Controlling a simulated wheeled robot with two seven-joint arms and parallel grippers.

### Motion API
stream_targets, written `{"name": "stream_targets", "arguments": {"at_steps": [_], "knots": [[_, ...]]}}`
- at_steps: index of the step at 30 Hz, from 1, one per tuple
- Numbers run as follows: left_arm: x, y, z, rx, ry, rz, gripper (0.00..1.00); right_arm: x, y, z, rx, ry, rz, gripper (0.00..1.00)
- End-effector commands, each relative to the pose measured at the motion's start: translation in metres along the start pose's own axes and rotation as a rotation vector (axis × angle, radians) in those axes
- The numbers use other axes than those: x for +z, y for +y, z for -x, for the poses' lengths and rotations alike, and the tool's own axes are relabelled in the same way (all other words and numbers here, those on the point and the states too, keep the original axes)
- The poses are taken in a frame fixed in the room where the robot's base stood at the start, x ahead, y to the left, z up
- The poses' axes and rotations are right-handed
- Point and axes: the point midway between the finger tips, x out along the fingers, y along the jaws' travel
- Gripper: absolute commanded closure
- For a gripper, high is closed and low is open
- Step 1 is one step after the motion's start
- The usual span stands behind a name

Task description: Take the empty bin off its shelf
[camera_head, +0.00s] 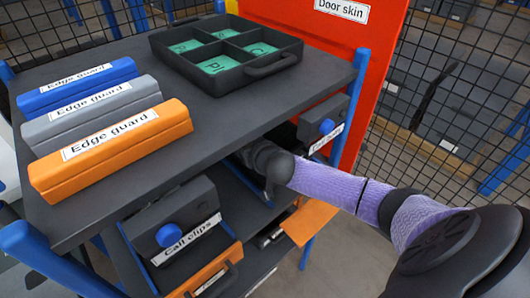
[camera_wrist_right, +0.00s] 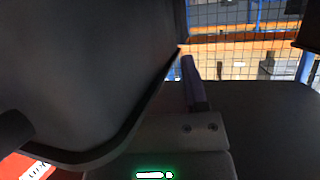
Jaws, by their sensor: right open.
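In the head view my right arm reaches in under the dark top board (camera_head: 225,108) of a rack. Its black wrist end (camera_head: 268,163) is beside the gap between the dispensers, and its fingers are hidden there. In the right wrist view one finger of my right gripper (camera_wrist_right: 194,86) shows beside a large dark curved surface (camera_wrist_right: 85,70), which I cannot identify. The jaws are open; I see nothing between them. I cannot tell which thing is the empty bin; an orange piece (camera_head: 310,221) juts from the lower right of the rack. My left gripper is not in view.
A black tray (camera_head: 268,69) with green cards and blue, grey and orange edge guards (camera_head: 112,150) lie on top. A dark Call clips box (camera_head: 175,208) with a blue knob sits below. A red Door skin panel (camera_head: 370,60) and mesh fence stand behind. Floor is clear at lower right.

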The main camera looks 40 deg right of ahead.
Motion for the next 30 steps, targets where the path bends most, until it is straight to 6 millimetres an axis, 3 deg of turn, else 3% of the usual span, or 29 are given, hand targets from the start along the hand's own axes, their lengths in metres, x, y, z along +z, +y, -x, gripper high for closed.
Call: {"name": "stream_targets", "arguments": {"at_steps": [5, 13, 30], "knots": [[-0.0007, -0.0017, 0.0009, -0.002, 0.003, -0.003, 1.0, -0.0005, -0.0002, 0.0003, 0.0, 0.0, 0.0, 0.44], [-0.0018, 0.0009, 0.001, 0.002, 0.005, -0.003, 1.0, -0.0003, -0.0002, 0.0005, 0.0, -0.001, 0.0, 1.0], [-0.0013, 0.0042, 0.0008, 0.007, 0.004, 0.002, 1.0, 0.0001, -0.0004, 0.0006, -0.001, -0.002, -0.001, 1.0]]}}
